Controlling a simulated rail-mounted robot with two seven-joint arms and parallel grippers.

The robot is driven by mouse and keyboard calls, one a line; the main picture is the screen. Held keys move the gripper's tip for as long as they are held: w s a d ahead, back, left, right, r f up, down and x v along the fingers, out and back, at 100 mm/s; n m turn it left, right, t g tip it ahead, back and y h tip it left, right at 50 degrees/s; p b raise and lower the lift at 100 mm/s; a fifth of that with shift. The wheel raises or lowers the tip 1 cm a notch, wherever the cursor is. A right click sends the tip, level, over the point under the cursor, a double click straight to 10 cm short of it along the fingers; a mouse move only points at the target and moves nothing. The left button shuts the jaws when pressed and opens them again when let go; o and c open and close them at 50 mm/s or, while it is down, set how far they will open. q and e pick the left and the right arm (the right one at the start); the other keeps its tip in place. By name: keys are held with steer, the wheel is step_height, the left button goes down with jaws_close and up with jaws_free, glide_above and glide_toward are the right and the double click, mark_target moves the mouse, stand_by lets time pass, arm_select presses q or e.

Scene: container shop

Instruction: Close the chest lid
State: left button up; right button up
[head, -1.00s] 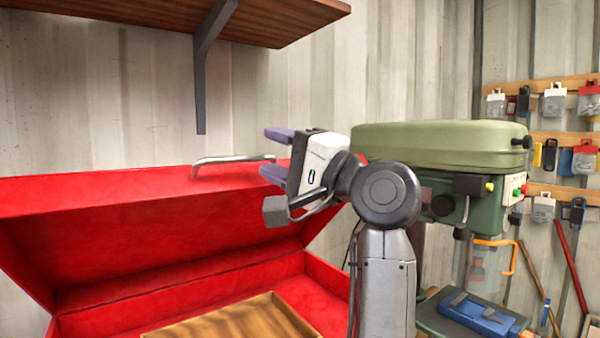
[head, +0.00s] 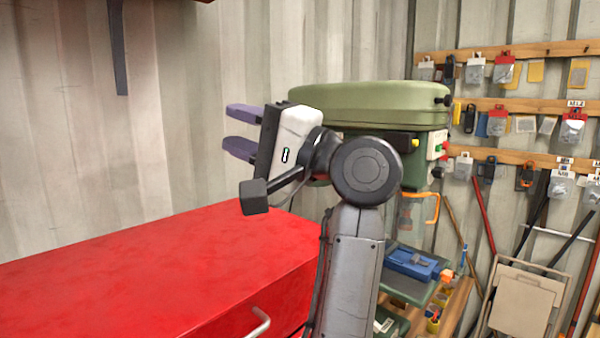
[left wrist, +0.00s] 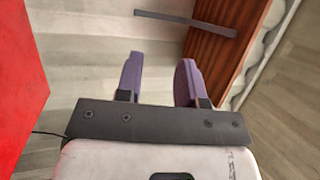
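The red chest (head: 150,270) fills the lower left of the head view. Its lid is down, with the broad flat top showing and a metal handle (head: 262,322) on its front edge. The inside of the chest is not visible; the lower seam is mostly out of frame, so I cannot tell if it is fully seated. My left gripper (head: 240,128) is above the lid, apart from it, with its two purple fingers spread and empty. In the left wrist view the fingers (left wrist: 158,82) are also apart with nothing between, and a red surface (left wrist: 20,90) shows at the left. My right gripper is not in view.
A green drill press (head: 385,105) stands behind my left arm, with a blue vise (head: 412,262) on it. A wooden shelf with a dark bracket (head: 118,50) is on the wall above. Tools hang at the right, above a folded step stool (head: 520,300).

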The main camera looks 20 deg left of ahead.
arm_select(q)
steer(key=d+f, duration=0.4)
steer(key=d, duration=0.3)
steer(key=shift+d+f+b, duration=0.3)
steer(key=shift+d+f, duration=0.05)
stand_by(0.4)
steer(key=shift+w, duration=0.1)
stand_by(0.7)
